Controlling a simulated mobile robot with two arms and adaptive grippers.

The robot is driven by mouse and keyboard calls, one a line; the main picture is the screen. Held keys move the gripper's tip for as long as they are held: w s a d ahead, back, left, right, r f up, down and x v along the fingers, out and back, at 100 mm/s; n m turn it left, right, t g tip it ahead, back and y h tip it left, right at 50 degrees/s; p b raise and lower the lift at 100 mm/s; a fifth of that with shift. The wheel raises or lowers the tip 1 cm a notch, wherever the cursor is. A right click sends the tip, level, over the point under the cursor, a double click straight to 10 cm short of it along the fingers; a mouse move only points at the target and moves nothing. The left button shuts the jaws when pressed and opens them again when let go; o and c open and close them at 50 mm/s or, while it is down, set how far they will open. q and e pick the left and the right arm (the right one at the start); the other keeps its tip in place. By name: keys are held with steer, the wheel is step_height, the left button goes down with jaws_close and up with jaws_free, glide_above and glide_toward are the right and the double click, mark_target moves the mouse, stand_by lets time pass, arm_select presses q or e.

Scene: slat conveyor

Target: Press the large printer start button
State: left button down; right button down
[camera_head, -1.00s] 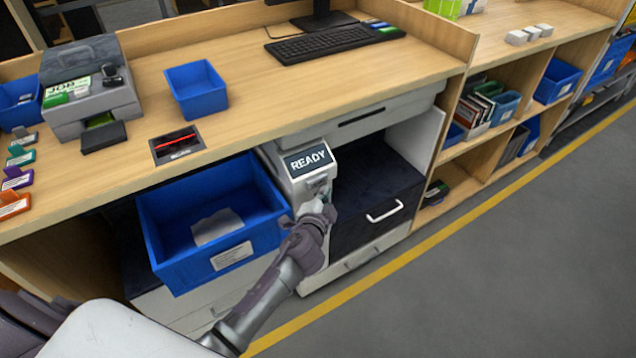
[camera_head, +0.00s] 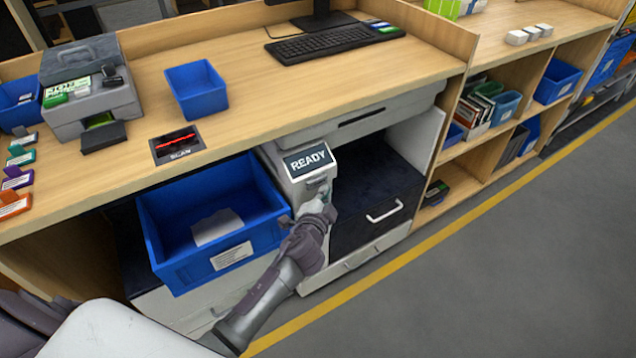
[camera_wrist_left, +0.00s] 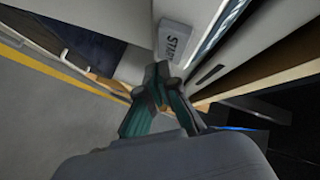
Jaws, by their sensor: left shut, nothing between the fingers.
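The large printer (camera_head: 284,164) is a light grey unit under the counter, and its tilted screen (camera_head: 309,161) reads READY. Its grey start button (camera_wrist_left: 175,40), lettered START, shows in the left wrist view just beyond the fingertips. My left gripper (camera_head: 325,190) is at the printer's front, just below the screen, and hides part of it. In the left wrist view the fingers (camera_wrist_left: 158,75) are closed together and empty, with their tips close to the button's lower edge. I cannot tell whether they touch it. My right gripper is not in view.
A blue bin (camera_head: 165,272) with a paper sheet stands left of the printer. A dark drawer unit with a white handle (camera_head: 384,212) stands to its right. The floor (camera_head: 480,270) in front is clear.

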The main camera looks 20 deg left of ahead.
arm_select(q)
steer(key=shift+w+a, duration=0.1)
steer(key=shift+a, duration=0.05)
steer(key=shift+w+a, duration=0.15)
steer(key=shift+a, duration=0.05)
